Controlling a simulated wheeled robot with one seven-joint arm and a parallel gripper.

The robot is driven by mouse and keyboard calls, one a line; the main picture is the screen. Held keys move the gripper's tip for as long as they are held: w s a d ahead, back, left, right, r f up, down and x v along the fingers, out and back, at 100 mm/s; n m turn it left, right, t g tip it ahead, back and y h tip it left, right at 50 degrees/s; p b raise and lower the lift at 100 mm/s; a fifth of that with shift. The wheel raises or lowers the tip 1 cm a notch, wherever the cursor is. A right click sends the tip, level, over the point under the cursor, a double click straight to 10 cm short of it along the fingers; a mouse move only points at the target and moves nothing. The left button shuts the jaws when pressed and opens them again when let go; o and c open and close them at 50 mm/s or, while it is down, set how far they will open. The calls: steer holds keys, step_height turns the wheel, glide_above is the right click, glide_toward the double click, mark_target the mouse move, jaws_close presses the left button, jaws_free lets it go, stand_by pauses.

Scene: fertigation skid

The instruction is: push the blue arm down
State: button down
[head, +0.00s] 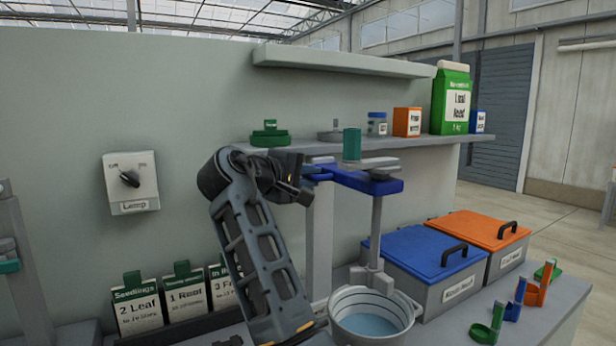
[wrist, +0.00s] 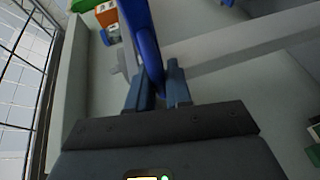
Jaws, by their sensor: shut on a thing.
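The blue arm (head: 365,181) is a bar on a grey post in the head view, running roughly level below the shelf. Its left end is at my gripper (head: 306,184). In the wrist view the blue arm (wrist: 142,35) passes between the two fingers of my gripper (wrist: 156,88), which is shut on it. The fingers partly hide that end of the arm. A grey rod (head: 376,232) hangs from the right part of the arm to the bucket (head: 372,318), which holds bluish water.
A shelf (head: 430,143) with cartons and jars is behind the arm. A blue-lidded box (head: 425,254) and an orange-lidded box (head: 480,229) stand to the right. Labelled seedling cards (head: 137,306) stand at lower left. A lamp switch (head: 131,181) is on the wall.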

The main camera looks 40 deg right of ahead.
step_height(320, 180, down, 18)
steer(key=b, duration=0.4)
steer(key=shift+r, duration=0.25)
steer(key=shift+f, duration=0.15)
steer(key=c, duration=1.2)
jaws_free()
steer(key=shift+c, duration=0.2)
steer(key=shift+o, duration=0.6)
steer(key=shift+a, duration=0.1)
steer(key=w+b+v, duration=0.1)
steer(key=v, duration=0.6)
steer(key=shift+s+a, duration=0.35)
steer(key=shift+s, duration=0.15)
